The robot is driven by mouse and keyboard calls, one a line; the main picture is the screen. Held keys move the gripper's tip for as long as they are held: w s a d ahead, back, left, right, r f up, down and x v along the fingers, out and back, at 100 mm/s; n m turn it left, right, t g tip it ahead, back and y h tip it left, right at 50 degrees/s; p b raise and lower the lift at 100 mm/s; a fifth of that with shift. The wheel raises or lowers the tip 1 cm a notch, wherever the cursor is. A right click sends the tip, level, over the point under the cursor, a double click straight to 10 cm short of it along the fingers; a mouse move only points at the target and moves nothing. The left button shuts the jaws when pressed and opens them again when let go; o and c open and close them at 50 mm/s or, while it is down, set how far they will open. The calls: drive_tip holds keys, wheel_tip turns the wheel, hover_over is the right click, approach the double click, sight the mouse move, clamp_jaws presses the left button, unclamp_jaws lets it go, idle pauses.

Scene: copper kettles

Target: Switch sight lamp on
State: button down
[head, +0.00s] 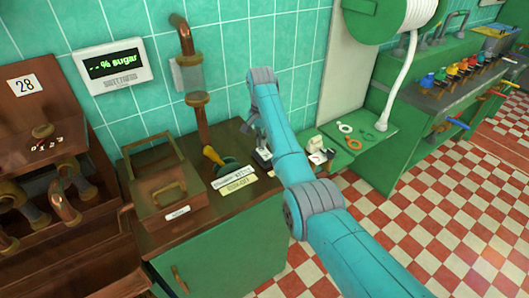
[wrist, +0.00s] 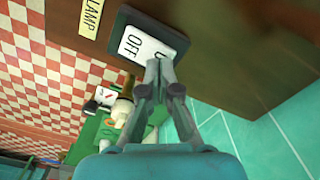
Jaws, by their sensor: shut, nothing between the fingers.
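The sight lamp switch (wrist: 146,42) is a white rocker in a dark frame on a brown wooden surface in the wrist view. "OFF" reads at its left end; my gripper covers most of the lettering at the other end. A yellow label reading "LAMP" (wrist: 91,18) is beside it, cut by the picture edge. My gripper (wrist: 158,66) is shut and empty, its fingertips over the lower right end of the rocker. I cannot tell whether they touch it. In the head view my gripper (head: 262,152) is low over the counter, partly behind my arm, and the switch is not clear.
A copper pipe (head: 200,115) rises behind. A green bench (head: 362,138) with small parts stands to the right. The checkered floor (head: 425,225) is clear.

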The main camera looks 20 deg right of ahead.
drive_tip(key=shift+f, duration=0.9)
idle(0.5)
drive_tip(key=shift+r, duration=3.55)
